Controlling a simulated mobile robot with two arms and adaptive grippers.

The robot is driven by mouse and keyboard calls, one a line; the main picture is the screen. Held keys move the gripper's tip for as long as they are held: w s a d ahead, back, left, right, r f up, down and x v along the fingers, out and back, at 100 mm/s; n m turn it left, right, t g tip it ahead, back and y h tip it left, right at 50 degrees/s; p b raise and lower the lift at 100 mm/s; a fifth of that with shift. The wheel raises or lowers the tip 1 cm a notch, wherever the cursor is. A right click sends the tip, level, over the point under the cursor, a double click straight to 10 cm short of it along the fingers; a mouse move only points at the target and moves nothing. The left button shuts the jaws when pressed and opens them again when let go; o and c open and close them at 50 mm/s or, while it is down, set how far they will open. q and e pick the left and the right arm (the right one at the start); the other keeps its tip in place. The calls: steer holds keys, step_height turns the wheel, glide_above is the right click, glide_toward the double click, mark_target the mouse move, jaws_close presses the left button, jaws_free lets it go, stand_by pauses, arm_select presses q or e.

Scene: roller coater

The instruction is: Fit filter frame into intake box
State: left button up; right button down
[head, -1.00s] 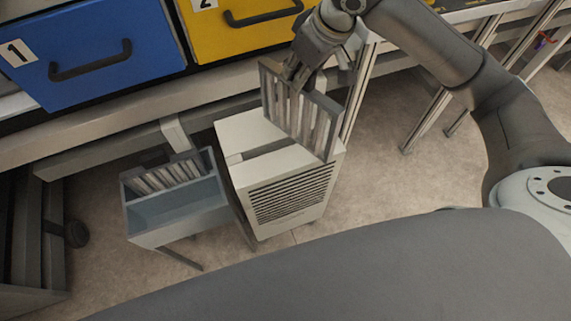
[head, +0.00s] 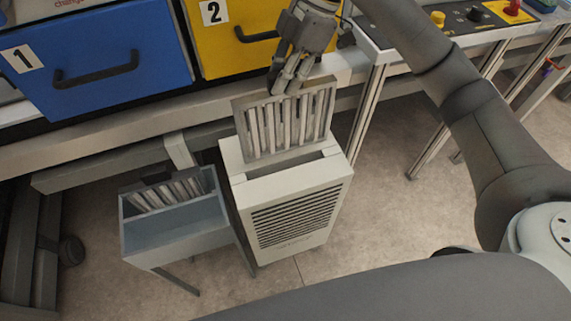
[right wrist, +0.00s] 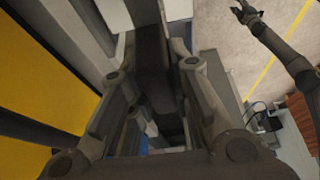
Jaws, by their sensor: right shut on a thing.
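The filter frame (head: 285,122), a grey rectangle with pale upright pleats, is held upright by its top edge in my right gripper (head: 285,88). In the right wrist view a dark bar of the frame (right wrist: 152,65) lies between the fingers of the right gripper (right wrist: 155,75). The intake box (head: 290,205) is a white cabinet with a louvred front and a long slot in its top. The frame is roughly parallel to the slot, its lower edge just behind the opening; I cannot tell if they touch. A small dark arm, seemingly mine, ends in the left gripper (right wrist: 247,12); its jaws are unclear.
A grey bin on legs (head: 178,245) holding more pleated frames (head: 168,192) stands left of the box. Blue drawer 1 (head: 95,75) and yellow drawer 2 (head: 240,57) are behind. A control panel (head: 460,25) is at upper right. Floor right of the box is clear.

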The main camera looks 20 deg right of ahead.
mark_target(304, 117)
step_height(304, 117, down, 24)
steer(key=shift+d+f+p, duration=0.1)
steer(key=shift+p, duration=1.05)
steer(key=c, duration=1.3)
jaws_free()
steer(key=shift+f, duration=0.1)
steer(key=shift+r, duration=0.2)
steer(key=b+v, duration=0.1)
steer(key=v, duration=1.1)
